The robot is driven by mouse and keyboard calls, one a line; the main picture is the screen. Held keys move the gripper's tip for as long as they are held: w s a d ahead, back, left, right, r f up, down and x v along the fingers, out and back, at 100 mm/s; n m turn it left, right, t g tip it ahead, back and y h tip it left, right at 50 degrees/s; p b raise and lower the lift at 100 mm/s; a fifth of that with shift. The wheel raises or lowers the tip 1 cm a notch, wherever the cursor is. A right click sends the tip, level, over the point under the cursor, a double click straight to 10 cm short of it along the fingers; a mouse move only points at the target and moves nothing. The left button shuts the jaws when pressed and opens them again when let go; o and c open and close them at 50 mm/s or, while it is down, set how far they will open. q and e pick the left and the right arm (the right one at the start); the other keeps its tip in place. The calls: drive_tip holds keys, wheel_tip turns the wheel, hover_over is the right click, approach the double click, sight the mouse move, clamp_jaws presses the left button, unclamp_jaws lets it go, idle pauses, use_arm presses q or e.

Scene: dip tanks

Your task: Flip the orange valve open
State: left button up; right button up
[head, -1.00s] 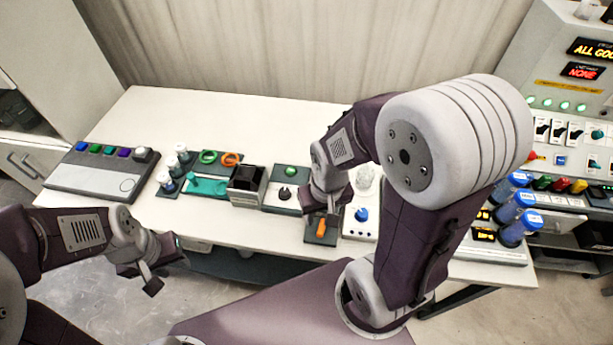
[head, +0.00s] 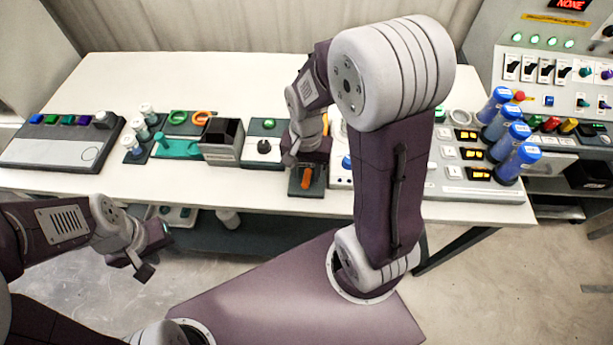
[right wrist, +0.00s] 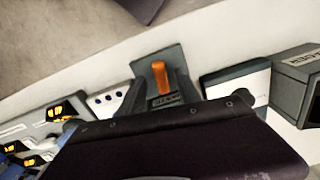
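The orange valve handle (head: 306,177) sits on a small dark plate (head: 318,187) at the table's front edge. In the right wrist view the orange handle (right wrist: 160,76) stands upright in the picture, above a small label on its plate. My right gripper (head: 297,158) is just behind the handle in the head view, low over the plate. In the right wrist view its two dark fingers (right wrist: 156,98) are apart, one on each side of the handle's lower end; contact cannot be told. My left gripper (head: 150,250) is open and empty, off the table's front edge.
A grey box with a green button and black knob (head: 263,146) stands left of the valve, beside a dark open bin (head: 221,140). A panel with orange displays (head: 468,165) and blue-capped cylinders (head: 516,163) lie right.

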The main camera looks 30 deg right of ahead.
wheel_tip(320, 180, down, 2)
drive_tip(key=shift+w+f, duration=0.1)
clamp_jaws()
drive_tip(key=shift+r+n+p, duration=0.35)
drive_tip(key=shift+n+p, duration=0.15)
drive_tip(key=shift+p, duration=0.1)
drive_tip(key=shift+f+n, duration=0.1)
drive_tip(key=shift+n, duration=0.2)
drive_tip(key=shift+f, duration=0.15)
unclamp_jaws()
drive_tip(key=shift+d, duration=0.1)
